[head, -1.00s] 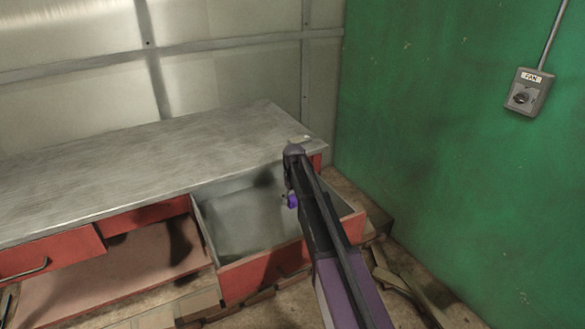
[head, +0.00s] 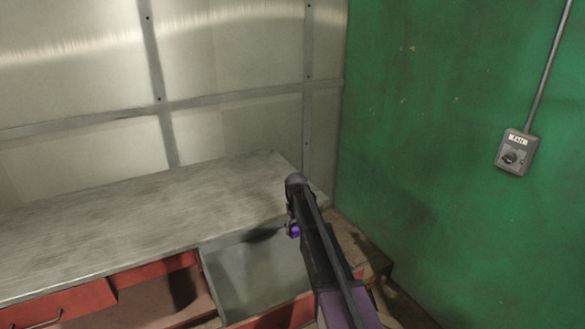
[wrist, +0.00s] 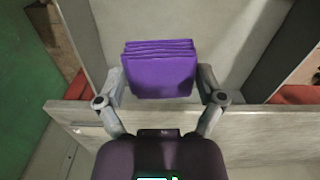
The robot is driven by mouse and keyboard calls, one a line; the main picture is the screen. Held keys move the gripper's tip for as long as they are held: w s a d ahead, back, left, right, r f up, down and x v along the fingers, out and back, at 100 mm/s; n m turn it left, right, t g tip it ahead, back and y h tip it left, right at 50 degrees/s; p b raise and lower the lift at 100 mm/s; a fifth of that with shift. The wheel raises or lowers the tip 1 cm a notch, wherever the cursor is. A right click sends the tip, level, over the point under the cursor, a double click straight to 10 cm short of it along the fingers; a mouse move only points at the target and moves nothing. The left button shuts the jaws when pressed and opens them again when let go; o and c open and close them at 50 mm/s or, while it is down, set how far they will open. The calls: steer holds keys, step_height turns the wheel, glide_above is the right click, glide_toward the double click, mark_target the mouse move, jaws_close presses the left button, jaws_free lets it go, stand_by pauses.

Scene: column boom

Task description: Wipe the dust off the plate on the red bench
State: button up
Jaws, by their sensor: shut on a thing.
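My gripper (wrist: 160,82) is shut on a folded purple cloth (wrist: 159,67), its layered folds showing between the two fingers in the wrist view. The cloth is over the open grey drawer (wrist: 245,30). In the head view my arm reaches toward the right end of the red bench, beside its grey metal top (head: 130,215), and the gripper is mostly hidden. The same open drawer (head: 255,275) shows below the arm.
A green wall (head: 440,200) with a fan switch box (head: 514,152) stands close on the right. A pale panelled wall (head: 230,60) is behind the bench. The bench top is clear where it shows. A red drawer front (head: 60,305) is at the lower left.

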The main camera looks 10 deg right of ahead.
mark_target(296, 227)
step_height(296, 227, up, 11)
steer(key=p, duration=0.9)
steer(key=shift+p, duration=0.3)
steer(key=shift+s+f, duration=0.1)
steer(key=shift+f, duration=0.05)
